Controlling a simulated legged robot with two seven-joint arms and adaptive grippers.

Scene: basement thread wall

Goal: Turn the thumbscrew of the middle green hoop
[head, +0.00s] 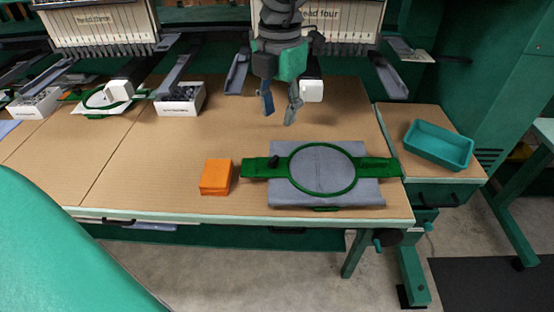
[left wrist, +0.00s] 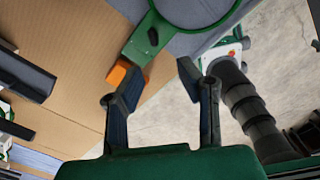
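A green hoop (head: 355,174) with long flat side arms lies on grey cloth (head: 300,199) near the table's front edge. A small black knob (head: 273,161) stands on its left arm; it also shows in the left wrist view (left wrist: 153,37). I cannot tell for sure that this knob is the thumbscrew. My left gripper (head: 280,108) hangs over the table behind the hoop's left arm, fingers pointing down, open and empty. In the left wrist view its spread fingers (left wrist: 160,80) show below the hoop arm, apart from the knob. My right gripper is in neither view.
An orange block (head: 215,177) lies left of the hoop. A teal bin (head: 438,148) stands at the right. Another green hoop (head: 107,97) and a white box (head: 180,99) are at the back left. Machine heads overhang the back. The table's middle left is clear.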

